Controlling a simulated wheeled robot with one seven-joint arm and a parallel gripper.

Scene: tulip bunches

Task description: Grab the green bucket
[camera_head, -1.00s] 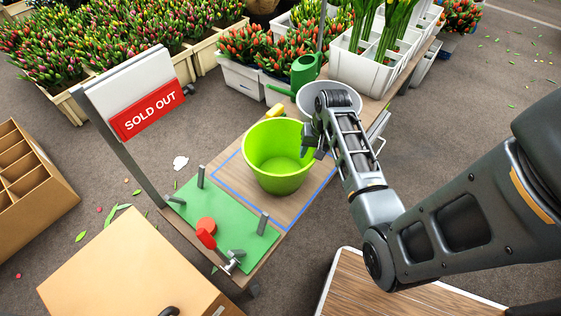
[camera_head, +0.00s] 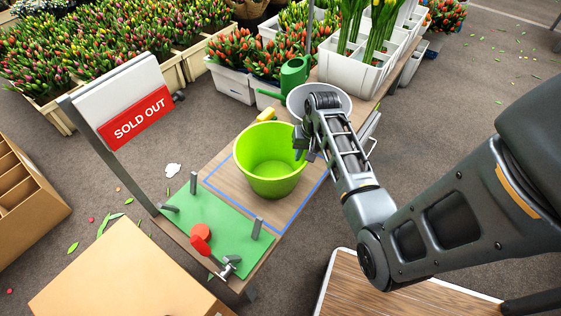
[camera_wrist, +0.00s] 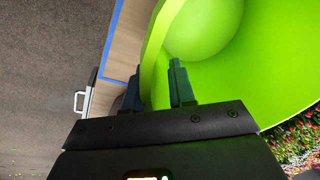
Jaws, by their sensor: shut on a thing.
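The lime green bucket (camera_head: 270,165) stands on the wooden bench, inside a blue tape outline (camera_head: 226,188). It is empty and looks upright. My gripper (camera_head: 300,146) is at its right rim, with the arm reaching in from the right. In the wrist view the bucket (camera_wrist: 250,60) fills the upper right. My gripper (camera_wrist: 158,88) is shut on the bucket's wall, one finger inside and one outside. The outer finger is partly hidden by the dark wrist body.
A green board (camera_head: 215,225) with a red-handled clamp and grey posts lies at the bench's near end. A SOLD OUT sign (camera_head: 135,118) stands left.

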